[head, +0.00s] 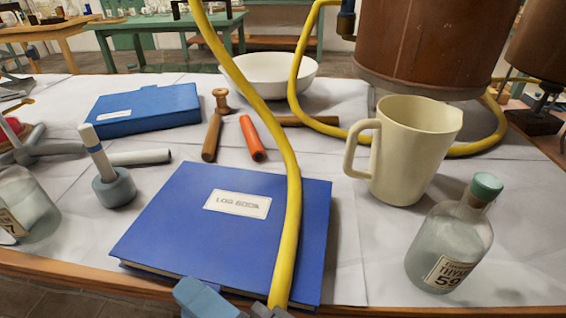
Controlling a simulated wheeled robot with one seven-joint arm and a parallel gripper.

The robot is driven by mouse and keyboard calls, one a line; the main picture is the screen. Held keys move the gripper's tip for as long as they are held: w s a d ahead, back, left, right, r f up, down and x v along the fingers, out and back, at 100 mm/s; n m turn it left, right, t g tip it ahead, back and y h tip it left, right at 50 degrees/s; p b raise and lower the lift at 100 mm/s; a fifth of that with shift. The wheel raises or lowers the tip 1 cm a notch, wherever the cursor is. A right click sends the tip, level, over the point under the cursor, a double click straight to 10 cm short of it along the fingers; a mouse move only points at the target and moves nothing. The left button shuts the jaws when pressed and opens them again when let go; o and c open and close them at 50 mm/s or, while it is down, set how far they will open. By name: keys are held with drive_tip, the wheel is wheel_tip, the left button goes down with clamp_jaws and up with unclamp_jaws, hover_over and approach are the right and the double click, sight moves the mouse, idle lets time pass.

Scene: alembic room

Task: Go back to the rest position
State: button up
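A light blue part (205,298) and a dark grey part at the bottom edge, over the near edge of the blue log book, look like the end of my arm. They are cut off by the frame, so my gripper's fingers cannot be made out, nor whether it holds anything. The blue log book (185,225) lies flat at the table's front edge with a white label. A yellow hose (290,190) runs from the top of the view down across the book to the grey part. I cannot tell whether they touch.
A large brown vessel (430,45) stands behind the jug.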

drive_tip(key=shift+w+a, duration=0.4)
drive_tip(key=shift+a, duration=0.1)
drive_tip(key=shift+a+r+p, duration=0.1)
drive_tip(key=shift+r+p, duration=0.3)
drive_tip(key=shift+p, duration=0.05)
